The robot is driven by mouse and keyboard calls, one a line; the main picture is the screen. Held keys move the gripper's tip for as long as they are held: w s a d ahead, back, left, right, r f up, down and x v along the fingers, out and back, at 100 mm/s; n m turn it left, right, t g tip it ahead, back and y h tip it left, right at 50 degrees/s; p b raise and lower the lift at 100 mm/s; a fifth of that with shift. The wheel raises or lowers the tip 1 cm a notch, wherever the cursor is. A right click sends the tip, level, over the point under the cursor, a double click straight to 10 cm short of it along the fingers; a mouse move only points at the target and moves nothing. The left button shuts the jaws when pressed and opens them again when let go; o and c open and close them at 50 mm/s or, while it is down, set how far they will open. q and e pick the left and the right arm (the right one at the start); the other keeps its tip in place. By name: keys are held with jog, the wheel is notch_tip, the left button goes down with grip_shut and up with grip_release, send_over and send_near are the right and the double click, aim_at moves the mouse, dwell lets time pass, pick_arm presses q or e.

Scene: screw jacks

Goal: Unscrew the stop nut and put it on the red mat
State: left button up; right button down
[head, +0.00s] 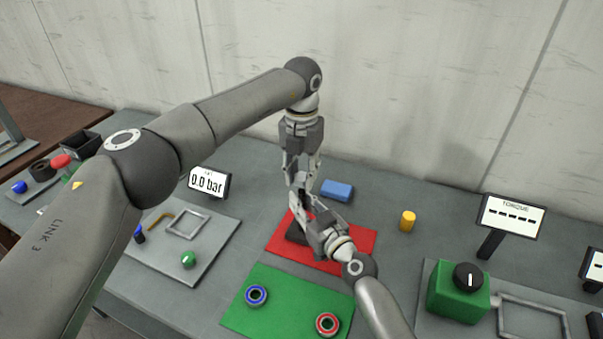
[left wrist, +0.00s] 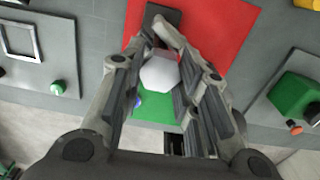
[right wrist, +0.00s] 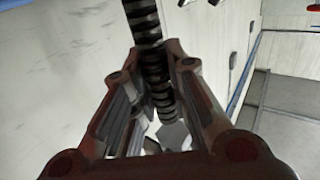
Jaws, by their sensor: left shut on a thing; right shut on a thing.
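A pale hexagonal piece, seemingly the stop nut (left wrist: 159,74), sits between the fingers of my left gripper (head: 300,172), which points down from above. The left gripper is shut on it. A dark threaded spindle (right wrist: 150,62) runs between the fingers of my right gripper (head: 308,212), which is shut on it just below the left one. The jack's dark base (head: 296,234) stands on the red mat (head: 356,239), mostly hidden by my right gripper. The base also shows in the left wrist view (left wrist: 166,13). Where nut and spindle meet is hidden in the head view.
A green mat (head: 285,310) in front holds a blue ring (head: 256,295) and a red ring (head: 327,323). A blue block (head: 337,190) and a yellow cylinder (head: 407,221) stand behind. A torque display (head: 512,215) and green box (head: 458,295) are right. The red mat's right part is clear.

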aim_at(302, 176)
pick_arm(q)
jog(key=shift+r, duration=0.1)
jog(key=shift+r, duration=1.95)
pick_arm(e)
jog(key=c, duration=1.3)
grip_release()
